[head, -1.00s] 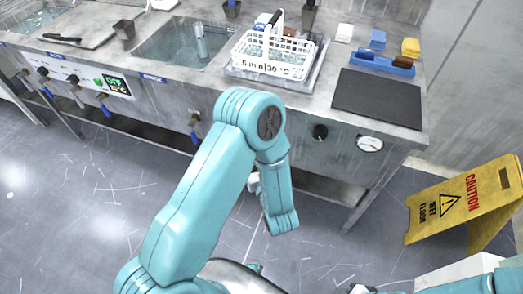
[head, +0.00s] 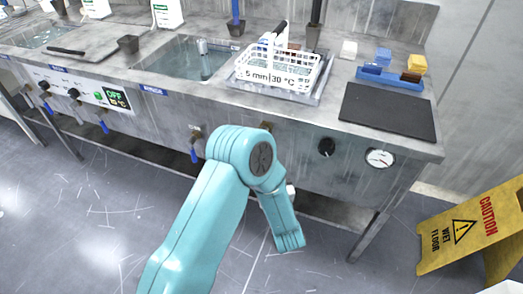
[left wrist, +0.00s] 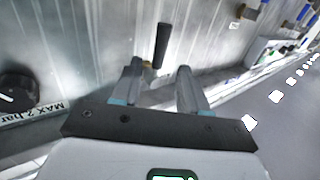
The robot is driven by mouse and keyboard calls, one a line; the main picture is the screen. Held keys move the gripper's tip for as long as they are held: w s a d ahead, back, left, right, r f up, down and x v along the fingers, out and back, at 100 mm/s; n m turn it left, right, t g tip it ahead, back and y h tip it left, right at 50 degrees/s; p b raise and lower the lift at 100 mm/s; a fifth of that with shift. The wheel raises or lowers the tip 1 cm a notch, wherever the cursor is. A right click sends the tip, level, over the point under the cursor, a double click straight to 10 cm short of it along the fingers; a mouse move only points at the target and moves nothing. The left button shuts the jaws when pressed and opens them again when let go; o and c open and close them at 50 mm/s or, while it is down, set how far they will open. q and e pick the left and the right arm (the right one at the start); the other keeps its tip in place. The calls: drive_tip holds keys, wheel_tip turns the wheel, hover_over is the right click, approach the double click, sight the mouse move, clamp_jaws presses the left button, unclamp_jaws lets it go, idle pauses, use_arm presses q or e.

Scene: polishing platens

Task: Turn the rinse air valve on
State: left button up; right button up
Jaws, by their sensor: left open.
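In the left wrist view, a valve with a black lever handle (left wrist: 162,45) and a small brass body (left wrist: 147,64) stands out from the grey metal bench front. My left gripper (left wrist: 160,74) is open, its two fingers pointing at the valve. The lever appears in the gap between the fingertips, with no clear contact. My right gripper is not in view.
A black knob (head: 326,147) and a pressure gauge (head: 380,158) sit right of the valve; the knob, marked MAX 2 bar, also shows in the wrist view (left wrist: 18,92). A blue-handled tap (head: 195,154) is to the left. A yellow caution sign (head: 470,230) stands on the floor at right.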

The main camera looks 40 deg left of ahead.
use_arm(q)
drive_tip(key=x, duration=0.8)
drive_tip(key=shift+w+a, duration=0.3)
clamp_jaws()
